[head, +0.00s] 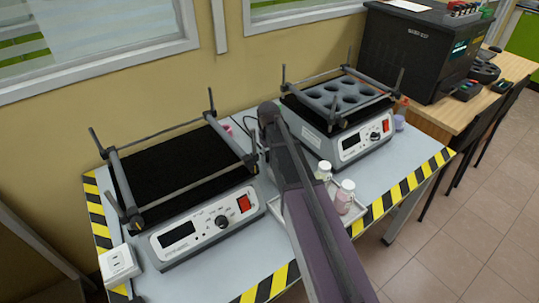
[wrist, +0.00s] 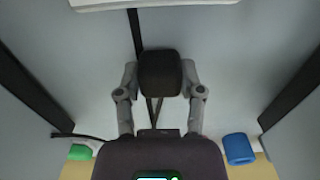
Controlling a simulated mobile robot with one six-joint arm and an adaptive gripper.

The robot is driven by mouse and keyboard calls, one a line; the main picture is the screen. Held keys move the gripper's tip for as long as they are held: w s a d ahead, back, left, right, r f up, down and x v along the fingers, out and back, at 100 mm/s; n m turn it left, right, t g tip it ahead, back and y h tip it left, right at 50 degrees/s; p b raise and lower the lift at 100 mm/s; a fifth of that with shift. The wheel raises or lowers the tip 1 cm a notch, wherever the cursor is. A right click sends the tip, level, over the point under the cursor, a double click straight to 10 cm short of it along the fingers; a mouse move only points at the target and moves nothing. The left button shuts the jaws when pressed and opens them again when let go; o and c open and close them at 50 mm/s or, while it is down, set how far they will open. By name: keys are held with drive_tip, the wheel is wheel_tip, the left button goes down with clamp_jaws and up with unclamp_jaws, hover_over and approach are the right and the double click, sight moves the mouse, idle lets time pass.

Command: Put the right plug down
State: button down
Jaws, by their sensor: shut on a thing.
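In the wrist view my gripper (wrist: 160,90) is shut on a black plug (wrist: 160,70), with one finger on each side of it. Dark cable shows below the plug and another dark strip runs up from it towards a white edge at the top. A grey surface lies around it; I cannot tell whether the plug touches it. In the head view my arm reaches between two shakers, and its own links hide the gripper and plug.
The left shaker (head: 180,243) has a flat black top; the right shaker (head: 345,152) carries a grey holed rack (head: 345,93). A white socket box (head: 119,264) sits at the table's left corner. Two capped bottles (head: 345,197) stand on a tray beside my arm.

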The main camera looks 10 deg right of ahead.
drive_tip(key=shift+f+b, duration=0.3)
drive_tip(key=shift+f, duration=0.05)
drive_tip(key=shift+c, duration=1.1)
unclamp_jaws()
drive_tip(key=shift+r, duration=0.2)
wheel_tip(320, 180, up, 13)
drive_tip(key=p, duration=1.3)
drive_tip(key=shift+f, duration=0.1)
